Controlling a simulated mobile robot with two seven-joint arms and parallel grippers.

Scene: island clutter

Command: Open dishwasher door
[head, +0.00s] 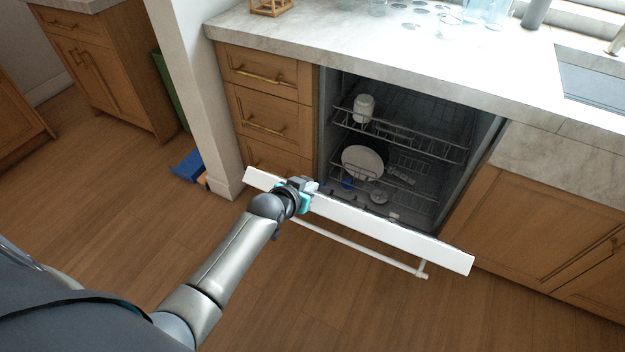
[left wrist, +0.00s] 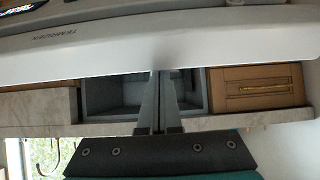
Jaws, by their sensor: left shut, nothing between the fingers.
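The dishwasher door (head: 395,230) is a white panel, tilted well open away from the cabinet. Its bar handle (head: 350,244) shows on its outer face. The dishwasher interior (head: 405,140) is exposed, with two wire racks. My left gripper (head: 313,188) is at the door's upper edge, left of its middle; it partly hides the door there. In the left wrist view its fingers (left wrist: 166,100) are together with nothing between them, and the white door (left wrist: 160,50) with lettering fills the upper part. I cannot tell whether the fingers touch the door. My right gripper is not in view.
A white cup (head: 363,107) is in the upper rack and a plate (head: 362,163) in the lower. Wooden drawers (head: 265,118) stand left of the dishwasher. The marble counter (head: 330,45) holds glassware. Wooden floor (head: 130,240) is clear in front; a blue object (head: 188,166) lies left.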

